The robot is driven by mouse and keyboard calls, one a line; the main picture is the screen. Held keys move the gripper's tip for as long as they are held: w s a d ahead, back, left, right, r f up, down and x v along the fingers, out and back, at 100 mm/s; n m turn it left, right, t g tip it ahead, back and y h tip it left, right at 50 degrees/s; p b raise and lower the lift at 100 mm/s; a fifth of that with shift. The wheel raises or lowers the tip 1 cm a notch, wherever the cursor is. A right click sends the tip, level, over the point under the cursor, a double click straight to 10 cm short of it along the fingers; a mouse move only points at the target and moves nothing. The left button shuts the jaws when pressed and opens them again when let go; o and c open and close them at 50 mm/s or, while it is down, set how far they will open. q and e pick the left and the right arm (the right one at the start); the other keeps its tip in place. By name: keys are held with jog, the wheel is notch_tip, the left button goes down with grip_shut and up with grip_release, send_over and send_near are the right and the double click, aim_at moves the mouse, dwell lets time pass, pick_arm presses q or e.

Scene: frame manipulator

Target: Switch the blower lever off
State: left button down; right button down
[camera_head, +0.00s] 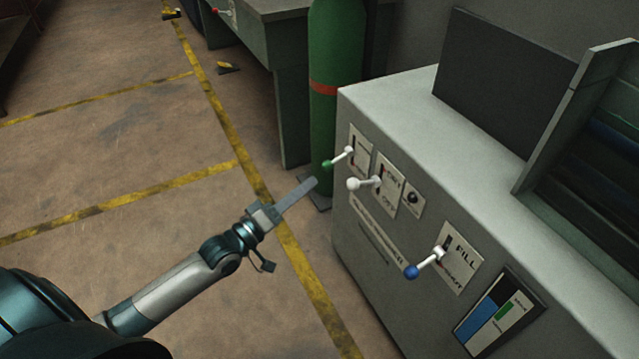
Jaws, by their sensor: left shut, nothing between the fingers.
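A grey cabinet (405,105) on the right carries three levers on its front panel. One lever has a green tip (327,164), one a white knob (353,184), and one a blue knob (411,271). The white-knob lever's plate (390,203) appears to read OFF at its lower end. The blue-knob lever's plate reads FILL at the top. I cannot read which lever is the blower's. My left gripper (314,183) is shut and empty, left of the panel and apart from the levers, pointing toward the green-tipped and white-knob ones. My right gripper is not in view.
A green cylinder with a red band (325,88) stands behind the cabinet's near corner. A small black knob (412,198) and a blue-green gauge (492,318) are also on the panel. A bench (280,60) stands behind. The floor at left is open, with yellow lines.

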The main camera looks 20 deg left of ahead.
aim_at(353, 184)
pick_arm(q)
jog(key=x, duration=1)
jog(key=shift+s+d+f, duration=1.2)
jog(key=shift+s, duration=0.1)
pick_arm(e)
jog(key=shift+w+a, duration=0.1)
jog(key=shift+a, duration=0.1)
pick_arm(q)
jog(key=shift+f+b, duration=0.1)
jog(key=shift+b, duration=0.3)
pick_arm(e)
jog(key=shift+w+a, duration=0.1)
pick_arm(q)
jog(key=shift+f+t+b, duration=0.15)
jog(key=shift+t+b, duration=0.15)
jog(key=shift+b, duration=0.1)
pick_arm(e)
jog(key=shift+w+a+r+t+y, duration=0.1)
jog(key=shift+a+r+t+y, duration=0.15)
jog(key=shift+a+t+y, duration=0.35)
